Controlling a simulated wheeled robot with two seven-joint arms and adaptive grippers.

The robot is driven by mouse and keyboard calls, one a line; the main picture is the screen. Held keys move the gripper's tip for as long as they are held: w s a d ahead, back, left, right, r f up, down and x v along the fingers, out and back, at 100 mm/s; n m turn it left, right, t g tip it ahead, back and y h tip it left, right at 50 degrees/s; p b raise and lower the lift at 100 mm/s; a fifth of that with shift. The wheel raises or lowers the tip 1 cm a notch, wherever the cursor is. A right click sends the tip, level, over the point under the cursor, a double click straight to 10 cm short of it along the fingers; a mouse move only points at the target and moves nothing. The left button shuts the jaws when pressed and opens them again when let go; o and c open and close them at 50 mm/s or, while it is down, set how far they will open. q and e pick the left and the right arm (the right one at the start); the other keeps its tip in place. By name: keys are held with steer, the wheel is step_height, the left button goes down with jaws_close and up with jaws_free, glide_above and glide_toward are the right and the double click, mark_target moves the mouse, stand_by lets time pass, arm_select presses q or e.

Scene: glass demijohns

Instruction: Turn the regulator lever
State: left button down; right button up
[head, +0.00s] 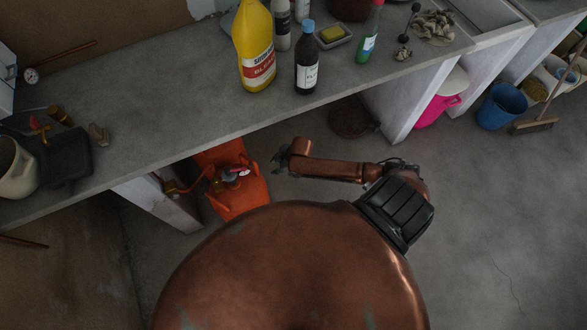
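An orange gas cylinder (243,197) stands on the floor under the counter, left of the middle of the head view. The regulator (230,174) sits on its top, a small grey fitting with a red and white part beside it. An orange hose (188,189) runs from it to the left. The lever is too small to tell apart clearly. My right gripper (279,160) is just right of the cylinder's top, apart from the regulator in the picture. Its dark fingers are too small to show whether they are open. My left gripper is not in view.
A grey counter (190,107) overhangs the cylinder, with a yellow bleach bottle (254,50), a dark bottle (307,75) and a green bottle (368,35) on it. A counter support (160,203) stands left of the cylinder. A pink bin (437,107) and blue bucket (501,108) stand right.

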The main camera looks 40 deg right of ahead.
steer(key=s+d+f+m+h, duration=0.1)
steer(key=s+d+f+m, duration=0.2)
steer(key=f, duration=0.6)
steer(key=shift+s+d+f+m+h, duration=0.35)
steer(key=shift+s+d, duration=0.65)
steer(key=shift+d, duration=0.6)
steer(key=shift+c, duration=0.3)
